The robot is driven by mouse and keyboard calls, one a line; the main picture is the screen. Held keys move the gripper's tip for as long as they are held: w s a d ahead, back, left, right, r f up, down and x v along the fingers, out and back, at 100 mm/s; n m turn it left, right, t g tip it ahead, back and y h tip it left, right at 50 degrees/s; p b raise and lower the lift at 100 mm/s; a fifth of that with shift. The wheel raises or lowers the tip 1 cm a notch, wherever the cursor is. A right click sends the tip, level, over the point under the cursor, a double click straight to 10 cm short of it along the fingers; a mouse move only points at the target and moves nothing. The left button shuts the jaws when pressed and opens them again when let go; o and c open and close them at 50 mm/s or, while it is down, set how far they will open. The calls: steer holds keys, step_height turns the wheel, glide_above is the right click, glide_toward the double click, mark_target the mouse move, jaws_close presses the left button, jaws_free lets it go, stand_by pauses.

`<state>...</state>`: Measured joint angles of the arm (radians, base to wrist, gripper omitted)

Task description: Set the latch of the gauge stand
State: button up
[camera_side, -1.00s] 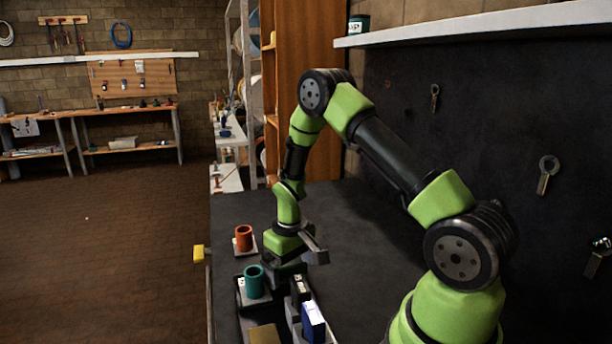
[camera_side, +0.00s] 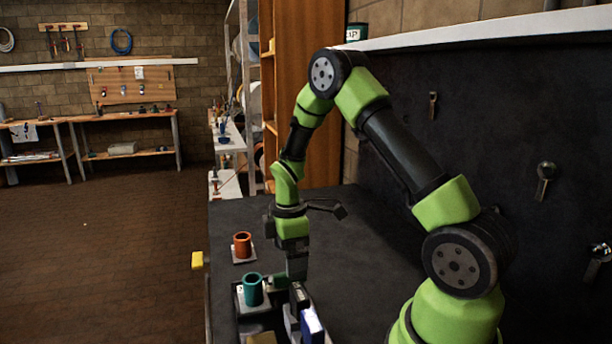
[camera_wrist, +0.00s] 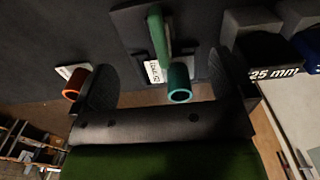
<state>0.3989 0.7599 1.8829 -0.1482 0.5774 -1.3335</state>
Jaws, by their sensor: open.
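In the wrist view, a dark gauge stand (camera_wrist: 130,22) bears a long green latch lever (camera_wrist: 158,38), a white label and a teal cylinder (camera_wrist: 179,82). In the side view, the stand's teal cylinder (camera_side: 253,290) is at the front left of the bench, and part of the green lever (camera_side: 279,283) shows beside it. My gripper (camera_side: 297,276) points down just right of the lever. In the wrist view my gripper (camera_wrist: 163,80) is open, its dark fingers wide apart, with the lever and teal cylinder showing between them. Nothing is held. Contact with the lever cannot be told.
An orange cylinder (camera_side: 242,244) stands on a pale plate behind the teal one. A blue block (camera_side: 312,326) and a dark block marked 25 mm (camera_wrist: 270,58) stand close on the right.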

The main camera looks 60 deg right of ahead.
steer(key=s+a+r+m+t, duration=0.1)
steer(key=a+r+m, duration=0.1)
steer(key=r, duration=0.5)
steer(key=s+a+r+m+t, duration=0.1)
steer(key=a+r+m, duration=0.15)
steer(key=r, duration=0.35)
steer(key=s+a+r+m+t+y, duration=0.1)
steer(key=s+a+r+m+t, duration=0.2)
steer(key=s+a+r+m, duration=0.3)
steer(key=shift+s+a+r+t, duration=0.4)
steer(key=shift+s+a+r, duration=0.7)
steer(key=shift+r, duration=0.15)
steer(key=shift+s+a+r+m+t+y, duration=0.15)
steer(key=shift+s+a+m+t, duration=0.2)
steer(key=shift+s, duration=0.4)
steer(key=shift+s+a+r+m+t+y, duration=0.1)
steer(key=shift+s+a+m+y, duration=0.1)
steer(key=shift+s+a+m, duration=0.4)
steer(key=shift+s+a+r+m+t+y, duration=0.15)
steer(key=shift+s+m+t, duration=0.15)
steer(key=shift+s, duration=0.55)
